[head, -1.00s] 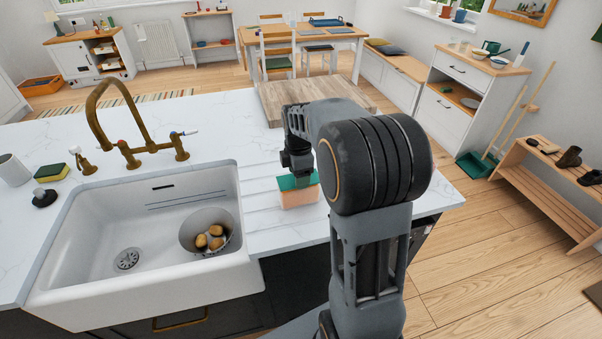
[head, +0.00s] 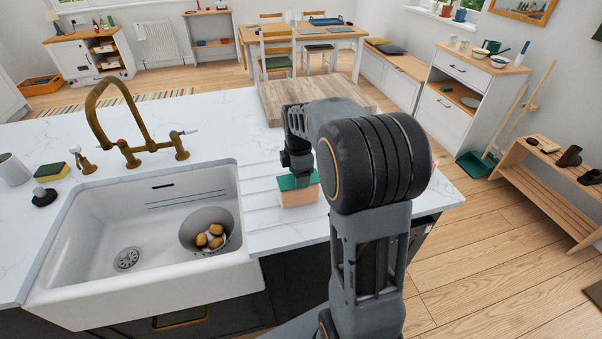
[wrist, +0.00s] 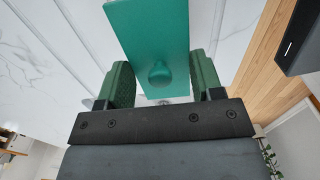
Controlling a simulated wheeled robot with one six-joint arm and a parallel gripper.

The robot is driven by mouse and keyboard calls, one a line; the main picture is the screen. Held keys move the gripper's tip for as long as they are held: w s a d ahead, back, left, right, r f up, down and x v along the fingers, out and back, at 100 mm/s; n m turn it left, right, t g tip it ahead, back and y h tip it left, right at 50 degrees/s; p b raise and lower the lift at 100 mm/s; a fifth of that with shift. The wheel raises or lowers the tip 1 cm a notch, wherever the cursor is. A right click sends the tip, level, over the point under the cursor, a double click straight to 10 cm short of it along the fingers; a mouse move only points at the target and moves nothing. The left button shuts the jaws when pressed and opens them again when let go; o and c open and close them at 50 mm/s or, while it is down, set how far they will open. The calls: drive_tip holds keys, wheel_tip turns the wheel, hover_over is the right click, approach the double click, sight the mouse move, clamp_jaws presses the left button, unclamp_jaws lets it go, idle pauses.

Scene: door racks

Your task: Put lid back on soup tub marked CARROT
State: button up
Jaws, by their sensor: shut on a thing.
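A green lid (head: 288,183) is at the top of a pale orange tub (head: 300,198) on the white counter, right of the sink. The lid lies over the tub; I cannot tell whether it is fully seated. No marking on the tub is readable. My gripper (head: 298,177) points down at the lid from above. In the wrist view, the flat green lid (wrist: 150,35) has a round knob, and my gripper's (wrist: 160,80) green-padded fingers stand on either side, shut on the lid. The tub is hidden beneath the lid in that view.
The white sink (head: 75,235) is left of the tub, with a bowl (head: 190,236) of several brown potatoes inside. A wooden board (head: 275,100) lies behind my gripper. A brass tap (head: 130,152) stands behind the sink. The counter's front edge is close to the tub.

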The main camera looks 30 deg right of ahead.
idle(0.4)
drive_tip(key=o, duration=1.2)
drive_tip(key=shift+c, duration=0.2)
drive_tip(key=shift+r, duration=0.15)
drive_tip(key=shift+r+p, duration=2.85)
drive_tip(key=shift+r, duration=0.5)
clamp_jaws()
drive_tip(key=shift+f+b, duration=0.35)
drive_tip(key=shift+f, duration=0.1)
